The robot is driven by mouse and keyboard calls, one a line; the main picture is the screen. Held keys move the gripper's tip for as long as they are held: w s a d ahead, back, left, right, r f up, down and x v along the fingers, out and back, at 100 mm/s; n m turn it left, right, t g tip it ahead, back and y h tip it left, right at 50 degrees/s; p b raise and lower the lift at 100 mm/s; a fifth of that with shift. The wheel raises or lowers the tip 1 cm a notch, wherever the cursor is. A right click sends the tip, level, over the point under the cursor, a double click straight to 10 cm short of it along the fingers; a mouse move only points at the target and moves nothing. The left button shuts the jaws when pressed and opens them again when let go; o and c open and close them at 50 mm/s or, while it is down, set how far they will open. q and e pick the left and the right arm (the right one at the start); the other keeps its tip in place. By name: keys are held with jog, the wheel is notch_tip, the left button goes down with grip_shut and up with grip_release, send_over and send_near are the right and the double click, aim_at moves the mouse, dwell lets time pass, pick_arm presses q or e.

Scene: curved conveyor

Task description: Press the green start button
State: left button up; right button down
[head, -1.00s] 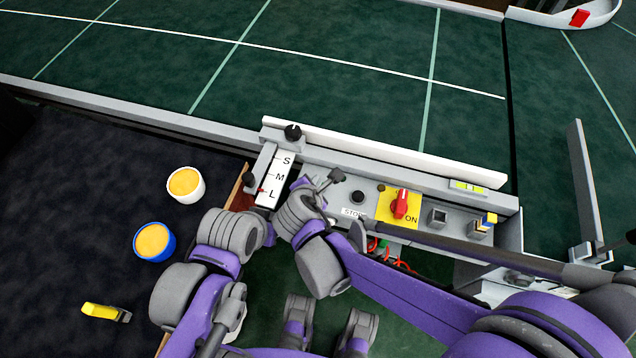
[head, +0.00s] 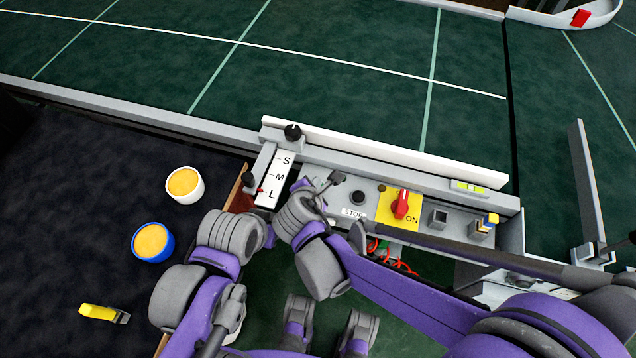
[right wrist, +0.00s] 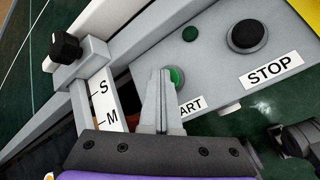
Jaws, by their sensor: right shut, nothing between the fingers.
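The green start button (right wrist: 177,78) shows in the right wrist view, on the grey control panel (right wrist: 207,70) above a label of which "ART" is readable. My right gripper (right wrist: 159,72) is shut and empty. Its fingertips are at the button's left side and cover part of it; I cannot tell whether they touch it. In the head view my right arm and gripper are over the left end of the panel, and the green button is hidden there.
Right of the start button is the black stop button (head: 358,197), labelled STOP, then a red switch (head: 401,204) on a yellow plate. An S-M-L slider scale (head: 275,178) stands to the left. The green conveyor (head: 330,75) lies behind. Two yellow-filled cups (head: 184,184) (head: 152,243) stand left.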

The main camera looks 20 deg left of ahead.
jog(key=shift+r+p, duration=0.55)
jog(key=shift+r, duration=0.25)
notch_tip(320, 180, up, 5)
jog(key=p, duration=0.4)
jog(key=shift+r, duration=0.1)
dwell(0.5)
